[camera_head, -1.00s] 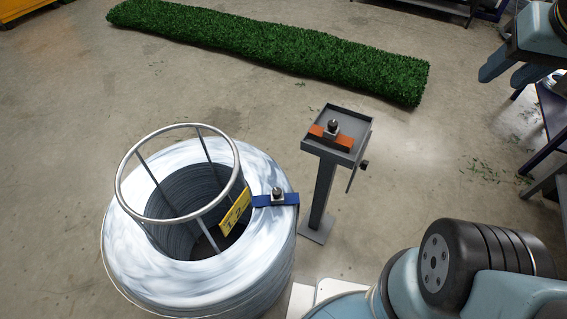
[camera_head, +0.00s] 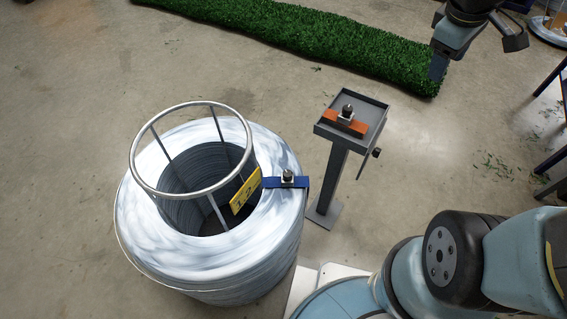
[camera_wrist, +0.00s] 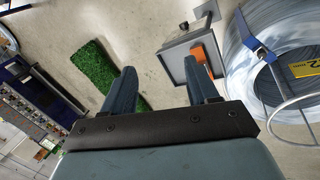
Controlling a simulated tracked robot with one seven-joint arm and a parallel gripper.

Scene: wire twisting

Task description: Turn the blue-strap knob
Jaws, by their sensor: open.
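The blue strap (camera_head: 268,182) lies across the top right of a big silver wire coil (camera_head: 270,230). A small dark knob (camera_head: 288,174) on a metal block sits upright on this strap. In the wrist view the blue strap (camera_wrist: 244,32) shows at the upper right, on the coil's edge. My gripper (camera_head: 438,68) is at the upper right of the head view, well apart from the coil, over the floor near the green strip. In the wrist view my gripper (camera_wrist: 162,78) has its two fingers spread, with nothing between them.
A grey stand (camera_head: 337,165) with a square tray holds an orange strap (camera_head: 359,127) with a similar knob, between my gripper and the coil. A wire hoop (camera_head: 135,170) rises above the coil beside a yellow label (camera_head: 246,190). A green strip (camera_head: 300,38) lies behind.

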